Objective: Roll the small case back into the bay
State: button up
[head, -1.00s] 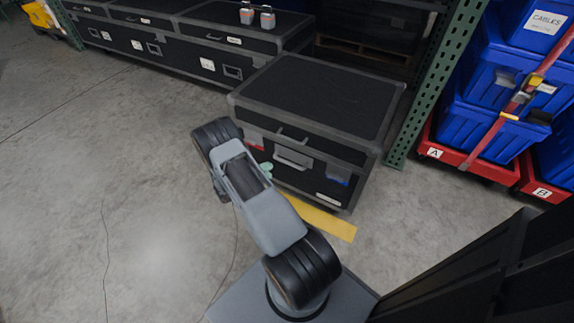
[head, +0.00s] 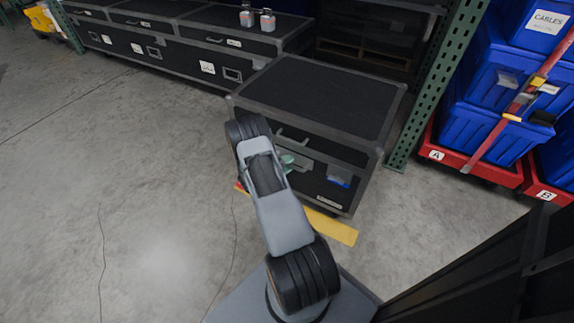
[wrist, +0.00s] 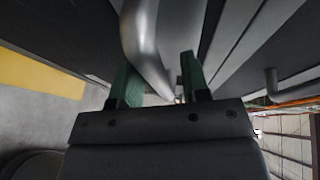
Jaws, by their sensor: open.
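The small case (head: 320,95), black with grey edges, stands on the floor in front of the rack in the head view. Its front carries a grey handle (head: 297,158), partly hidden behind my arm. My gripper (head: 287,162) is at the case front by this handle; only a bit of its green fingers shows there. In the wrist view my gripper (wrist: 160,80) is open, with its green fingers apart on either side of a silver handle bar (wrist: 145,40). Contact cannot be told. The dark bay (head: 366,52) opens behind the case, with a wooden pallet inside.
A row of long black cases (head: 190,50) stands left of the bay, with two small padlock-like items on top. A green rack post (head: 440,85) stands at the right. Beyond it are blue totes (head: 495,75) on red dollies. Yellow tape (head: 330,227) marks the floor; the left floor is clear.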

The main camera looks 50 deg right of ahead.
grip_shut()
dwell(0.3)
